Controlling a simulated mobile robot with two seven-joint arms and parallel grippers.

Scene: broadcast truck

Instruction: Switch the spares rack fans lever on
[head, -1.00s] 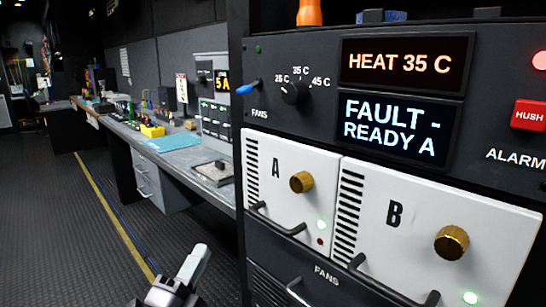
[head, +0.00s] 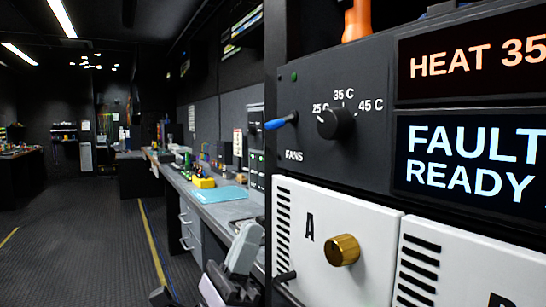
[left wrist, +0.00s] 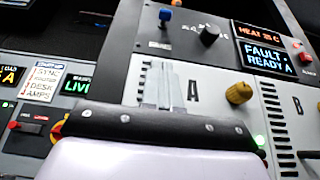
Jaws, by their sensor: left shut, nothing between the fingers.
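The fans lever (head: 276,123), with a blue tip, sticks out from the dark rack panel (head: 318,83) above the word FANS. In the head view its tip points left and slightly down. It also shows at the top of the left wrist view (left wrist: 165,16). A small green light (head: 294,77) is above it. My left gripper (head: 247,236) is shut and empty, below the lever and apart from it. Its closed fingers (left wrist: 160,84) show in front of white module A in the left wrist view. My right gripper is not in view.
A black dial (head: 336,123) is right of the lever. White module A (head: 308,275) with a brass knob (head: 342,250) and a dark handle is below. Screens read HEAT and FAULT - READY A. A long workbench (head: 210,205) runs behind left; the floor at left is clear.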

